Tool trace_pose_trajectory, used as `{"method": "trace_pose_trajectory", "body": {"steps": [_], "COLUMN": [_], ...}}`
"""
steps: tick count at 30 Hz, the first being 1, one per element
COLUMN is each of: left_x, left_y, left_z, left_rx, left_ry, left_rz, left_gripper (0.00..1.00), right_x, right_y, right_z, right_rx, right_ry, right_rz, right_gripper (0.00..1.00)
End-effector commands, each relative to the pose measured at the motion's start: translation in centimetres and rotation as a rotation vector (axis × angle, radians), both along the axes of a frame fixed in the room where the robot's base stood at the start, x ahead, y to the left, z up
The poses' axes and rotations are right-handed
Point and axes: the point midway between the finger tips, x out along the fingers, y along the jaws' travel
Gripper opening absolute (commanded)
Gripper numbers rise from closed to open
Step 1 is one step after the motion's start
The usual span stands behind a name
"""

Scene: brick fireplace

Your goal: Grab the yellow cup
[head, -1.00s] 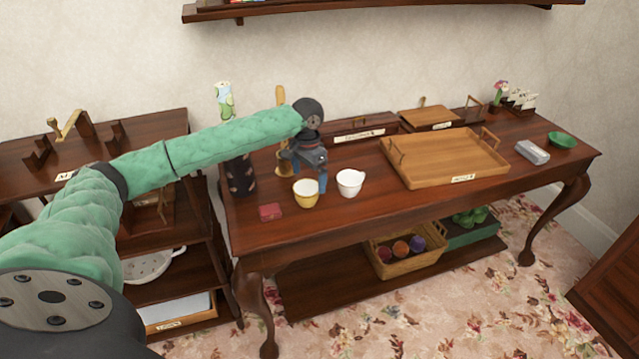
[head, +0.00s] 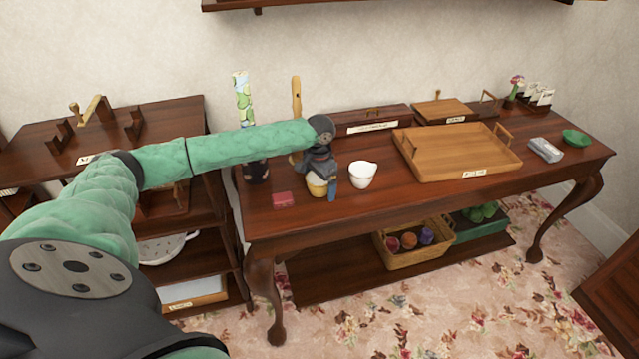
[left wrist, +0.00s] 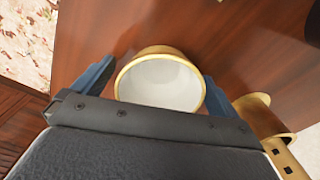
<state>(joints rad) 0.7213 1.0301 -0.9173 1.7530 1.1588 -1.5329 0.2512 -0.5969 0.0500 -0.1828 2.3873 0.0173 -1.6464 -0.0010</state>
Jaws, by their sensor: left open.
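The yellow cup (head: 317,186) stands upright on the dark wooden table (head: 395,204), near its front left. In the left wrist view the cup (left wrist: 160,52) shows its yellow rim and white inside, and looks empty. My left gripper (head: 323,190) is open and low over the cup, hiding part of it in the head view. My right gripper is not in view.
A white cup (head: 362,175) stands just right of the gripper. A wooden tray (head: 458,171) fills the table's middle right. A wooden-handled thing (head: 296,97) stands behind the gripper.

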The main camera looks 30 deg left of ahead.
Motion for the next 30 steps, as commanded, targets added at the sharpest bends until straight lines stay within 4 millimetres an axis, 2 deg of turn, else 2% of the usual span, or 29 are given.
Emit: {"method": "trace_pose_trajectory", "body": {"steps": [2, 9, 20, 23, 25, 28, 30], "left_x": [0.0, 0.0, 0.0, 0.1, 0.1, 0.1, 0.7], "left_y": [0.0, 0.0, 0.0, 0.1, 0.1, 0.0, -1.3], "left_z": [0.0, 0.0, 0.5, 1.4, 2.3, 4.0, 4.7], "left_rx": [0.0, 0.0, 0.001, 0.0, 0.0, 0.0, -0.003], "left_ry": [0.0, 0.0, -0.001, -0.002, -0.002, -0.002, -0.002], "left_rz": [0.0, 0.0, 0.001, 0.001, 0.001, 0.001, -0.002], "left_gripper": [0.97, 0.49, 0.48, 0.48, 0.48, 0.48, 0.48], "right_x": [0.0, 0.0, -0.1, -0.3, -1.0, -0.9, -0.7], "right_y": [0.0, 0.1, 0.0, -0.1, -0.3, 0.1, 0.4], "right_z": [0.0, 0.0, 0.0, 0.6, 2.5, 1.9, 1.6], "right_rx": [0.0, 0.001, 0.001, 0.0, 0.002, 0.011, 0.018], "right_ry": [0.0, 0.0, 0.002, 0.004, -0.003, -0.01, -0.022], "right_rz": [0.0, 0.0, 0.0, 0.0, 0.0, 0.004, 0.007], "right_gripper": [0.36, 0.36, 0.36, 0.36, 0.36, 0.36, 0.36]}}
